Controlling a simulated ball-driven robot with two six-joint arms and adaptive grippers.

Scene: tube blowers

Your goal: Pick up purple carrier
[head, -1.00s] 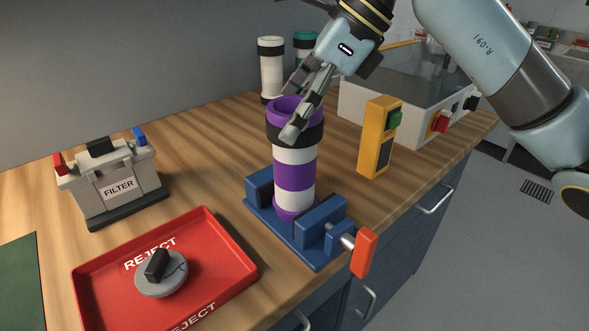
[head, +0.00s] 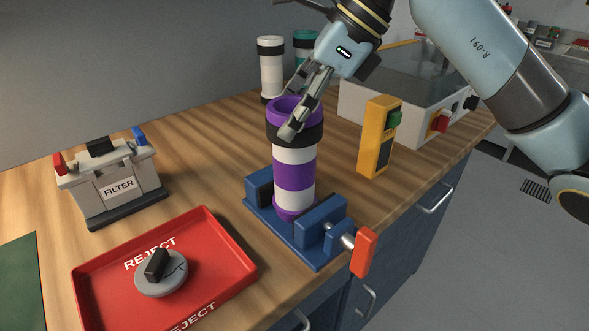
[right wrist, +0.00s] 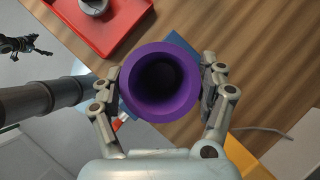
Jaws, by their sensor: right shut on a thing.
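The purple carrier (head: 294,175) is an upright tube with purple and white bands, a dark collar and an open purple top. Its lower end sits between the jaws of a blue vise (head: 308,245) with an orange handle. My right gripper (head: 292,116) is shut on the carrier near its top, one finger on each side of the rim. In the right wrist view the carrier's round mouth (right wrist: 160,82) lies between the two fingers. A small dark gripper, seemingly my left one (right wrist: 24,45), shows at the upper left there; its jaws are too small to read.
A red reject tray (head: 215,235) holding a grey knobbed disc (head: 161,273) lies left of the vise. A filter box (head: 110,182) stands behind the tray. A yellow switch box (head: 378,140) stands close right of the carrier. White (head: 271,70) and green-topped tubes stand behind.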

